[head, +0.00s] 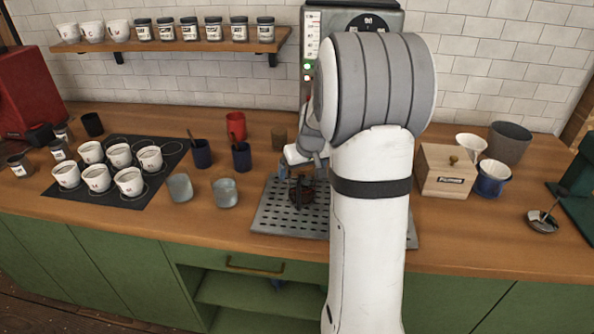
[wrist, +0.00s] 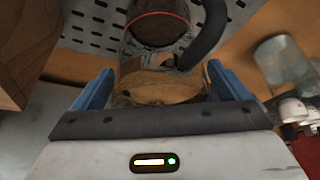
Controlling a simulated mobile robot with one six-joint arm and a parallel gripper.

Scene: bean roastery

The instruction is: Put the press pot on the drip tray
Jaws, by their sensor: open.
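The press pot (head: 302,192) is a small dark pot with a reddish-brown look, seen standing on the drip tray in the head view. The wrist view shows the press pot (wrist: 160,80) with a round wooden top, a dark body, a red ring and a black handle curving to the right. The drip tray (head: 272,217) is a grey perforated plate, partly hidden by my arm; its slots (wrist: 90,25) show beside the pot in the wrist view. My gripper (head: 300,168) is open, its blue fingers (wrist: 160,72) on either side of the pot's top with gaps visible.
Two grey tumblers (head: 225,193) stand left of the tray. Dark blue cups (head: 241,157) are behind them. White cups (head: 129,181) stand on a black mat at left. A wooden box (head: 447,172) and a blue cup (head: 492,178) are at right. A machine (head: 312,50) stands behind.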

